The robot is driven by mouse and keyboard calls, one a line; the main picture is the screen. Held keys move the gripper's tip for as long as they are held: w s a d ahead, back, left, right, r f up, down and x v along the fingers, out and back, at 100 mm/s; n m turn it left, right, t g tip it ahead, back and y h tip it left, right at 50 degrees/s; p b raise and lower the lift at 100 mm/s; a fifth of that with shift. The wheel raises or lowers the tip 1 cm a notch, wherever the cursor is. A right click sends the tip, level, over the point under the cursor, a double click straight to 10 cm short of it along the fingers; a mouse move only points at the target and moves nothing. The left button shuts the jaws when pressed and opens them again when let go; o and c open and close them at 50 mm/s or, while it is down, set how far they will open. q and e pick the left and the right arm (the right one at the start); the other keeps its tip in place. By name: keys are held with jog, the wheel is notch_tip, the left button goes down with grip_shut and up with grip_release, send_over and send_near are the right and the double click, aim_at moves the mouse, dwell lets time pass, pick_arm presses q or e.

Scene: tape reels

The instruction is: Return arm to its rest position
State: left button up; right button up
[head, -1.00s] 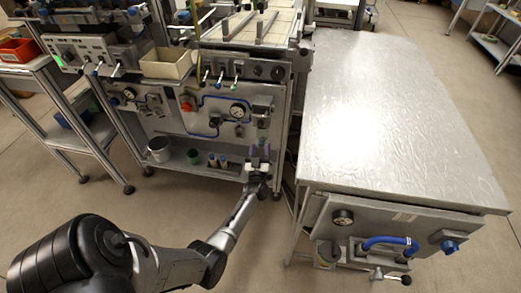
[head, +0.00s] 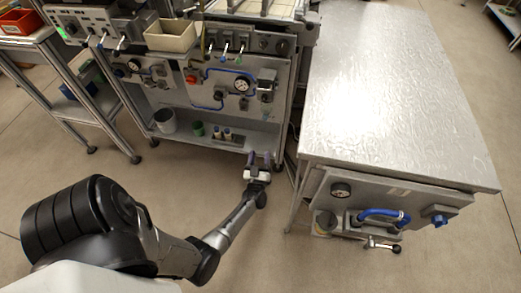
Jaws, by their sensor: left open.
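My left gripper (head: 259,160) is at the end of my left arm, which comes in from the lower left in the head view. Its two fingers stand apart and point away from me, with nothing seen between them. It is in front of the lower right corner of the machine cabinet (head: 215,85), left of the metal table (head: 375,90). I cannot tell whether it touches the cabinet. My right gripper is not in view.
The metal table has a bare top; a panel with a gauge (head: 340,190) and blue handle (head: 383,214) sits at its front. A cream bin (head: 170,37) is on the cabinet; a bucket (head: 165,121) and small cups stand on its lower shelf. Open floor lies in front.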

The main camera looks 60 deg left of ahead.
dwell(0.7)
pick_arm(q)
jog(key=d+r+m+h+p, duration=1.05)
jog(key=d+r+h, duration=0.2)
jog(key=h, duration=0.25)
jog(key=s+d+r+m+g+h+p, duration=0.1)
jog(key=s+d+r+m+g+p, duration=0.1)
jog(key=s+d+r+g+p, duration=0.45)
jog(key=s+d+r+m+g+h+p, duration=0.3)
jog(key=s+d+r, duration=0.4)
jog(key=s, duration=0.7)
notch_tip(320, 180, up, 36)
jog(key=y+p, duration=0.1)
jog(key=p, duration=3.4)
jog(key=shift+a+r+g, duration=0.2)
jog(key=shift+a+g, duration=0.05)
jog(key=shift+g, duration=0.1)
jog(key=shift+w+n, duration=0.1)
jog(key=shift+n, duration=0.15)
